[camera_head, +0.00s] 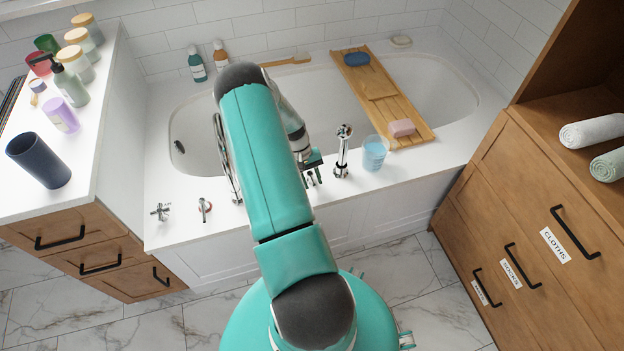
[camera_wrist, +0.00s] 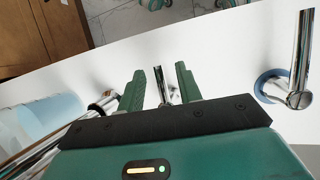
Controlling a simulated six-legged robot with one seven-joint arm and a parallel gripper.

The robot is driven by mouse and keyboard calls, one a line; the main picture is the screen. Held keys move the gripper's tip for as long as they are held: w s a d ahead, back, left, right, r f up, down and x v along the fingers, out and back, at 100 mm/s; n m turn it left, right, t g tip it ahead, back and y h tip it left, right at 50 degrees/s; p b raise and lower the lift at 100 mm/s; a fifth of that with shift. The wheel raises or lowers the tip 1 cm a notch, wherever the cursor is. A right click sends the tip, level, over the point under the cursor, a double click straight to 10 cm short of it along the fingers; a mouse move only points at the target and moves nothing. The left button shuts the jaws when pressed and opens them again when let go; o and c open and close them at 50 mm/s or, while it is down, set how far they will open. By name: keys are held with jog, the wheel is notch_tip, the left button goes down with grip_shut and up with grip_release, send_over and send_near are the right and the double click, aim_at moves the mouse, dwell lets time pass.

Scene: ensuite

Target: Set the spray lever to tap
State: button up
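A small chrome lever (camera_wrist: 163,86) stands on the white tub deck in the wrist view, between my two fingers. It appears to be the spray lever; no label on it is readable. My gripper (camera_wrist: 160,88) is open, with one green finger on each side of the lever and a visible gap to each. In the head view my gripper (camera_head: 312,172) is over the deck's front edge, partly hidden by my arm, and the lever's setting cannot be told. The chrome hand spray (camera_head: 342,152) stands upright just right of my gripper.
A cross handle (camera_head: 160,211) and another chrome fitting (camera_head: 205,208) are further left. A wooden bath tray (camera_head: 385,97) spans the tub.

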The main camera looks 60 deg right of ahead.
jog(key=v, duration=1.3)
jog(key=shift+w+r, duration=0.15)
jog(key=shift+r, duration=0.2)
